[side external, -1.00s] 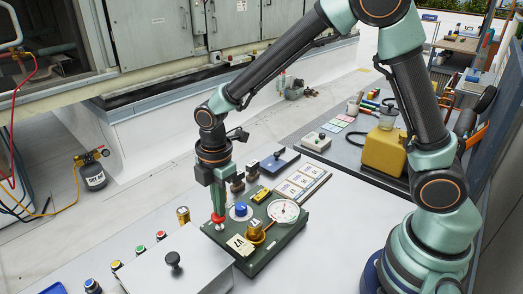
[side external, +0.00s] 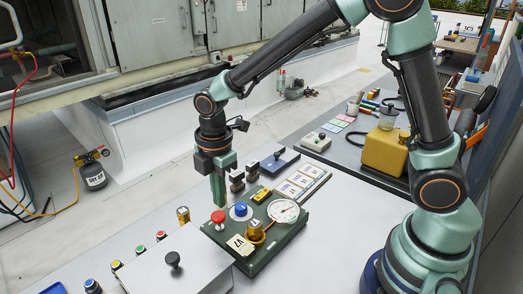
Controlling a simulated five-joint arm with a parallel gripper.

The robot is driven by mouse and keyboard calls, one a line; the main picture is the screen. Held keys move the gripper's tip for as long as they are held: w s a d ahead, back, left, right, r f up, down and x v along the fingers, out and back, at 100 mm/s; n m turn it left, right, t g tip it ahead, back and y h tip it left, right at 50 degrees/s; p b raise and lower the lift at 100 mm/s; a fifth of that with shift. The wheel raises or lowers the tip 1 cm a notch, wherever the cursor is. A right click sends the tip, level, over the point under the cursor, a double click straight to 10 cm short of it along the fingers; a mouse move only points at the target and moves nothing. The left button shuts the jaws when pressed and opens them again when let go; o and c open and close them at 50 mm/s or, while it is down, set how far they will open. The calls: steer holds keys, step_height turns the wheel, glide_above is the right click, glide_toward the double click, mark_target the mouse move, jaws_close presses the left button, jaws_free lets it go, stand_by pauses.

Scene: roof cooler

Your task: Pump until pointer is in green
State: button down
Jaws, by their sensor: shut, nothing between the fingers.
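The dark green panel (side external: 270,250) lies on the light table. It carries a red mushroom-shaped knob (side external: 218,216), a blue knob (side external: 240,210), a brass fitting (side external: 255,231) and a round white dial gauge (side external: 284,211). The gauge's pointer and coloured zones are too small to read surely. My gripper (side external: 218,204) points down, shut and empty, right above the red knob. Its tips are at or just over the knob's top; I cannot tell whether they touch it.
A grey box with a black knob (side external: 174,259) stands in front of the panel on the left. A yellow canister (side external: 386,150) stands on the dark mat behind. The table right of the panel is clear.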

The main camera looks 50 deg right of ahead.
step_height(320, 180, up, 9)
steer(key=shift+d+r, duration=0.15)
steer(key=shift+d, duration=0.15)
stand_by(2.4)
steer(key=s+d+r+m+t, duration=0.2)
steer(key=s+d+m, duration=0.3)
steer(key=m, duration=0.4)
steer(key=s+d+r+m+t, duration=0.2)
steer(key=s+d+m, duration=0.3)
steer(key=d+m, duration=0.3)
steer(key=shift+r+m+t, duration=0.25)
steer(key=shift+m+t, duration=0.25)
steer(key=shift+t, duration=0.1)
